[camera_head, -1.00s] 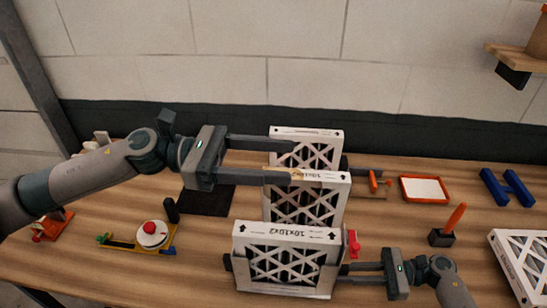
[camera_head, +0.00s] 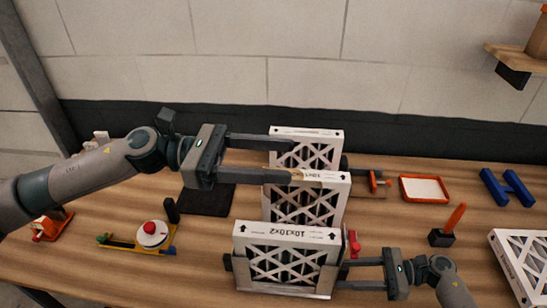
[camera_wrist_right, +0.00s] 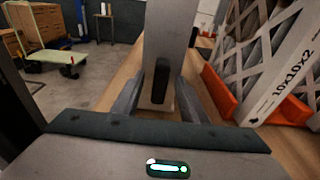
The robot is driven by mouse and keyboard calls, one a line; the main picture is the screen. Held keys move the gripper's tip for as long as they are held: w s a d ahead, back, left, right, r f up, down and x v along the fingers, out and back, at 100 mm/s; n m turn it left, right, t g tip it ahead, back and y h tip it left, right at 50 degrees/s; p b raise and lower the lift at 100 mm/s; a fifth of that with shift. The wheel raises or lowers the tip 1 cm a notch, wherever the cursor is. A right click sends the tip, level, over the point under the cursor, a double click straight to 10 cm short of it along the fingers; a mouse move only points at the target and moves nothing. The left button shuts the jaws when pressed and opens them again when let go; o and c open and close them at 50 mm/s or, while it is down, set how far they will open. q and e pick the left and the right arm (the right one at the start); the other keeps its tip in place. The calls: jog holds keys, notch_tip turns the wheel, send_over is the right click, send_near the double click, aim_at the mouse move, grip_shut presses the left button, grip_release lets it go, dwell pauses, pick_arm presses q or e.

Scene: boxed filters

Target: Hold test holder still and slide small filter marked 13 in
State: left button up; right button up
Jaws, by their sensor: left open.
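I cannot read a 13 on any. My left gripper (camera_head: 296,159) is open, its fingers pointing right across the tops of the middle and back filters. My right gripper (camera_head: 340,274) is at the holder's right end. In the right wrist view its fingers (camera_wrist_right: 160,88) flank a grey upright piece; contact is unclear.
Another white filter (camera_head: 502,262) lies at the right edge. An orange-rimmed tray (camera_head: 402,188), a blue part (camera_head: 508,188) and a black stand with an orange handle (camera_head: 440,238) are on the right. A red-knobbed device (camera_head: 152,234) and dark mat (camera_head: 212,203) are on the left.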

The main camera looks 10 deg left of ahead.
jog(key=shift+d, duration=0.1)
jog(key=d+r, duration=0.1)
jog(key=d, duration=1)
jog(key=shift+d+r, duration=0.35)
jog(key=shift+r, duration=0.05)
jog(key=shift+s, duration=0.1)
